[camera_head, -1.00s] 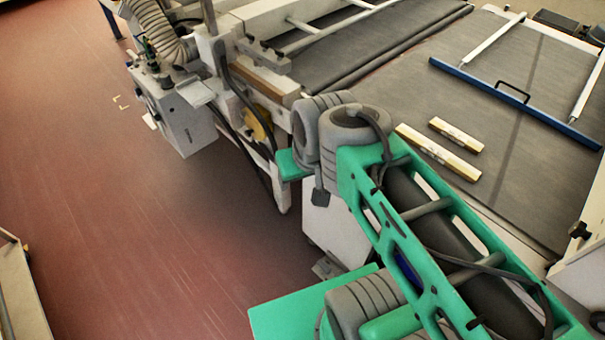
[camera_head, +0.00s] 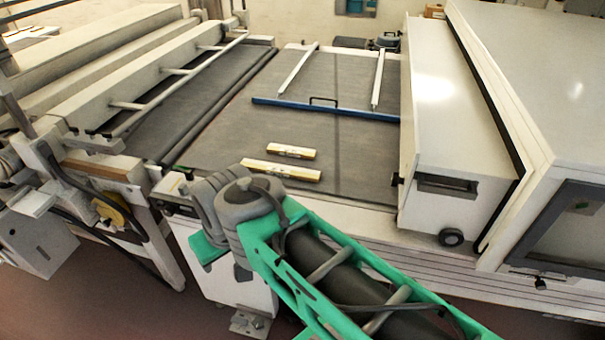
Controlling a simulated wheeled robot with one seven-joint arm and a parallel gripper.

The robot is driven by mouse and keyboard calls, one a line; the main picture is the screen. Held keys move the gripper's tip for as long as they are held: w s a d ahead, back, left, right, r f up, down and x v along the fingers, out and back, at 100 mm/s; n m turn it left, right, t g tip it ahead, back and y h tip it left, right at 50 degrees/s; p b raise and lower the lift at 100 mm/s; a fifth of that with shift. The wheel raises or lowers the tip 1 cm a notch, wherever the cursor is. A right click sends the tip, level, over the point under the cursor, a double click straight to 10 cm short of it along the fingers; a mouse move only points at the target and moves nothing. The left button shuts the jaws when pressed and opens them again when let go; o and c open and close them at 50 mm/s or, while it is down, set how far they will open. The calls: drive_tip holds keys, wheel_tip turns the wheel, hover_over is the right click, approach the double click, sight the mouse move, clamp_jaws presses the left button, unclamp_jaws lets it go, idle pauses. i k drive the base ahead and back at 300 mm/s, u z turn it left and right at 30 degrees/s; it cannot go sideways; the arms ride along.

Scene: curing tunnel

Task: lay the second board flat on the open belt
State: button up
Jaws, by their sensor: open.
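Two short pale yellow-and-white boards lie flat and apart on the wide grey belt (camera_head: 365,165), in its near part. The smaller board (camera_head: 290,151) is farther back and the longer board (camera_head: 280,171) is nearer. I cannot tell which is the second one. My green arm with its grey joints crosses the front of the view, its elbow just in front of the belt's near edge. My gripper is not in view, and neither board is seen in contact with the arm.
A blue bar with a black handle (camera_head: 325,108) spans the belt behind the boards, with two white rails behind it. A white housing (camera_head: 455,120) bounds the belt on the right. Another grey belt (camera_head: 195,95) under a railed frame lies left. Bare belt surrounds the boards.

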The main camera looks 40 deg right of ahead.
sight(253, 165)
drive_tip(key=z, duration=1.6)
drive_tip(key=k, duration=0.5)
drive_tip(key=u, duration=0.9)
drive_tip(key=i, duration=0.8)
drive_tip(key=z, duration=0.05)
drive_tip(key=k, duration=0.85)
drive_tip(key=u, duration=0.6)
drive_tip(key=i, duration=1.15)
drive_tip(key=z, duration=0.1)
